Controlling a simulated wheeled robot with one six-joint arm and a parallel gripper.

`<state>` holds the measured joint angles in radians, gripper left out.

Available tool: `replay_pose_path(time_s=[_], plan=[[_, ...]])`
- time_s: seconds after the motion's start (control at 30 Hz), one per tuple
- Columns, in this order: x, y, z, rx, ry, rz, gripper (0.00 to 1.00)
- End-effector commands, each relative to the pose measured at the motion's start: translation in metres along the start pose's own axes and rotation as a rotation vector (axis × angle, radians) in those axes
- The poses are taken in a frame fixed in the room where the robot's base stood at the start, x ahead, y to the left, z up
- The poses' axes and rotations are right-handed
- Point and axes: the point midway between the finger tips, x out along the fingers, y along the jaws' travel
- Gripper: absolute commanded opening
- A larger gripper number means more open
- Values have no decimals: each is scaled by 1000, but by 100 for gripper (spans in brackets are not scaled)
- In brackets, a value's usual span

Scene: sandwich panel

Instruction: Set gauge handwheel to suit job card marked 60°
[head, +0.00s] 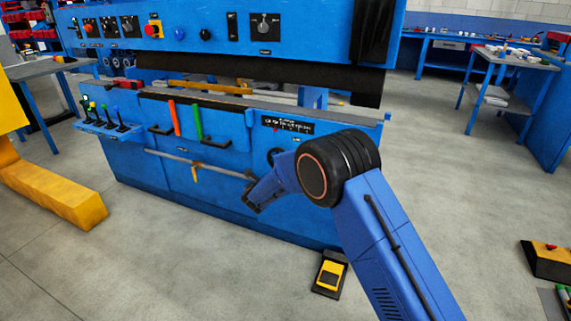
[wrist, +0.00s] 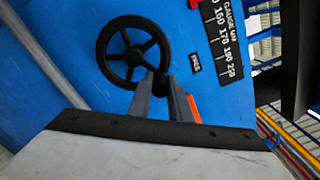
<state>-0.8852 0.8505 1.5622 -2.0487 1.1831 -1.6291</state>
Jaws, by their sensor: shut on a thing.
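The black spoked handwheel (wrist: 101,54) stands on the blue panel in the wrist view. In the head view the handwheel (head: 274,155) is partly hidden by my arm. My gripper (wrist: 164,79) is at the wheel's lower right rim, shut on a small dark part there, apparently the wheel's handle. A black gauge scale (wrist: 223,40) with white numbers is right of the wheel, with a red pointer (wrist: 194,3) at the picture's top edge. The scale (head: 287,125) also shows in the head view, its numbers too small to read. No card marked 60° is legible.
The blue machine (head: 220,165) carries a horizontal rail, orange and green upright pieces, and a control panel above. A yellow-and-black foot pedal (head: 329,274) is on the floor in front. A yellow frame (head: 55,193) stands left. Grey floor is open on both sides of my arm.

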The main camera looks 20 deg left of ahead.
Motion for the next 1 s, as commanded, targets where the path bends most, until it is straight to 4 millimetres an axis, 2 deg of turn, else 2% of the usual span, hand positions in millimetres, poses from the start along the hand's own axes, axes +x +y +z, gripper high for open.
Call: replay_pose_path(time_s=[0.27, 0.3, 0.37, 0.77, 0.87, 1.0], plan=[[2, -2, 2, 3, -2, -2, 0], [2, -2, 2, 3, -2, -2, 25], [2, -2, 2, 3, -2, -2, 36], [-4, 0, 1, 2, -2, 0, 36], [-15, 0, 2, 2, -3, 0, 36], [-39, 0, 2, 1, -2, 2, 36]])
